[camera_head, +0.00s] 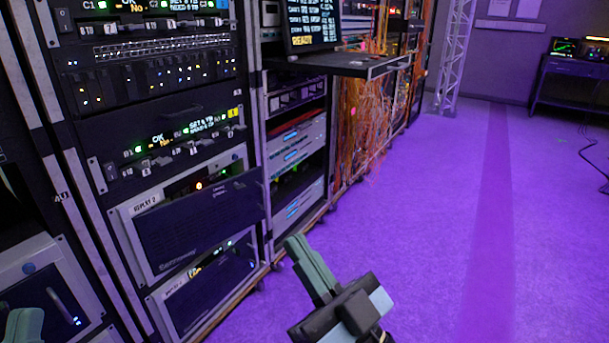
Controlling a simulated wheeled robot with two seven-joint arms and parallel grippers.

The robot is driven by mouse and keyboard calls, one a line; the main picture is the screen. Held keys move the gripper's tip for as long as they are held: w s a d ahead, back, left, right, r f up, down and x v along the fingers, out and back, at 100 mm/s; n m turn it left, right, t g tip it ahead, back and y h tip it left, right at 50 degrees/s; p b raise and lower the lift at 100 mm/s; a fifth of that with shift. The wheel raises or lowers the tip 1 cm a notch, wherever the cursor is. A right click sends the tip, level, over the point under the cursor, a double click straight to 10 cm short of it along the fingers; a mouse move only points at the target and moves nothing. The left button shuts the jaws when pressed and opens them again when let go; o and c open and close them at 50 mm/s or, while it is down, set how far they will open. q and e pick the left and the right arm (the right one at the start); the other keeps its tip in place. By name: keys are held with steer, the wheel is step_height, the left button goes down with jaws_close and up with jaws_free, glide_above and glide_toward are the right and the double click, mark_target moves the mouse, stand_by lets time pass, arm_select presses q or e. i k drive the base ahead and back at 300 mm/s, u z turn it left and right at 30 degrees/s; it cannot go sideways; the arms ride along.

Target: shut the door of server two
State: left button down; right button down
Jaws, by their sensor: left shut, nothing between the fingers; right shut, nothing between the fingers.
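A grey-framed server (127,222) in the left rack bears a label that seems to read "REPLAY 2". Its dark front door (200,222) stands partly open. The door's right end sticks out past the rack post, and an orange light shows in the gap above it. My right gripper (298,248) is shut and empty, in front of the racks, right of and lower in the picture than the door, apart from it. Only a green fingertip of my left gripper (22,327) shows at the bottom left corner, in front of another unit; it is shut.
A similar unit (208,285) sits just below the door. Another grey-framed unit (45,285) is at the far left. A shelf with a monitor (313,25) juts out of the right rack, with orange cables (360,130) hanging below. The purple floor (430,220) is clear at right.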

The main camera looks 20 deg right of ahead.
mark_target(174, 231)
steer(key=z, duration=0.15)
steer(key=i, duration=0.85)
steer(key=u, duration=0.5)
